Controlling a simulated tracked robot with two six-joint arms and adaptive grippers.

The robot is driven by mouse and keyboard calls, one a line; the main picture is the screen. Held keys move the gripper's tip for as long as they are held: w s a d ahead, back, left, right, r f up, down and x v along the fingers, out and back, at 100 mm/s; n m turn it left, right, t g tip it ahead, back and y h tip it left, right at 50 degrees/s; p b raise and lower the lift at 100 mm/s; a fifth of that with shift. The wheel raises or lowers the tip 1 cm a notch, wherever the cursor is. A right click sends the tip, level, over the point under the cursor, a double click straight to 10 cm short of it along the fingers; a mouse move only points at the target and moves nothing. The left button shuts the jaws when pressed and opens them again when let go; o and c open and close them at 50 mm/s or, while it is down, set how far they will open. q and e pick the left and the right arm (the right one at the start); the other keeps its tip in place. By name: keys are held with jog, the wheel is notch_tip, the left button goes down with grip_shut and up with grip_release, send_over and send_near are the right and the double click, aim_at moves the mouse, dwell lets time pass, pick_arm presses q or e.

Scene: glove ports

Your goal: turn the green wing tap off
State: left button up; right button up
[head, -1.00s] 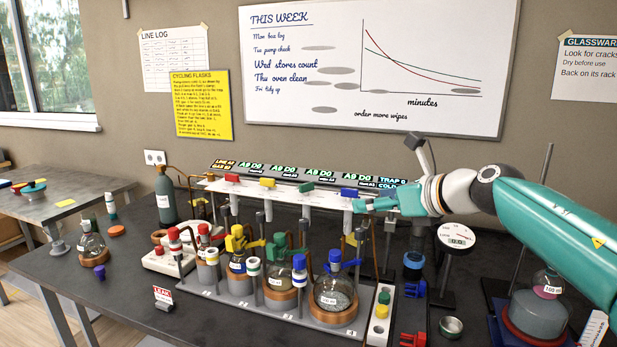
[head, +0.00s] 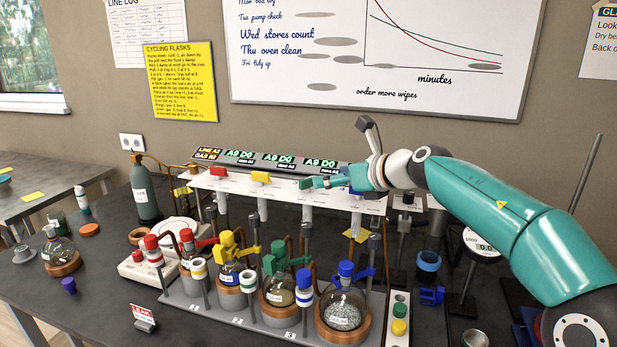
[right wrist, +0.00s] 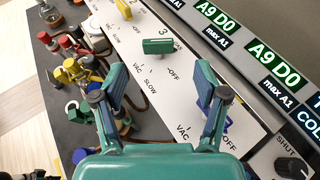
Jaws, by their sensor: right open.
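The green wing tap (right wrist: 160,46) sits on the white sloping panel (right wrist: 133,35) beside the number 3, with VAC, SLOW and OFF printed below it. I cannot tell which label its wing points to. In the head view the green tap (head: 305,183) is right of the yellow one, just left of my right gripper (head: 322,181). In the right wrist view my right gripper (right wrist: 160,76) is open and empty; the tap lies beyond its fingertips, between their lines and apart from them. My left gripper is not in view.
A blue tap (right wrist: 205,88) is close by the right-hand finger. The yellow tap (head: 261,177) and red tap (head: 222,172) are farther left. Flasks with coloured heads, such as the green-headed one (head: 278,292), stand below the panel. A display strip (head: 270,160) runs behind it.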

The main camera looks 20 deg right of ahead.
aim_at(310, 179)
jog(key=p+x, duration=0.1)
jog(key=x, duration=0.8)
jog(key=shift+a+p, duration=0.2)
jog(key=shift+p, duration=0.15)
jog(key=shift+c, duration=0.3)
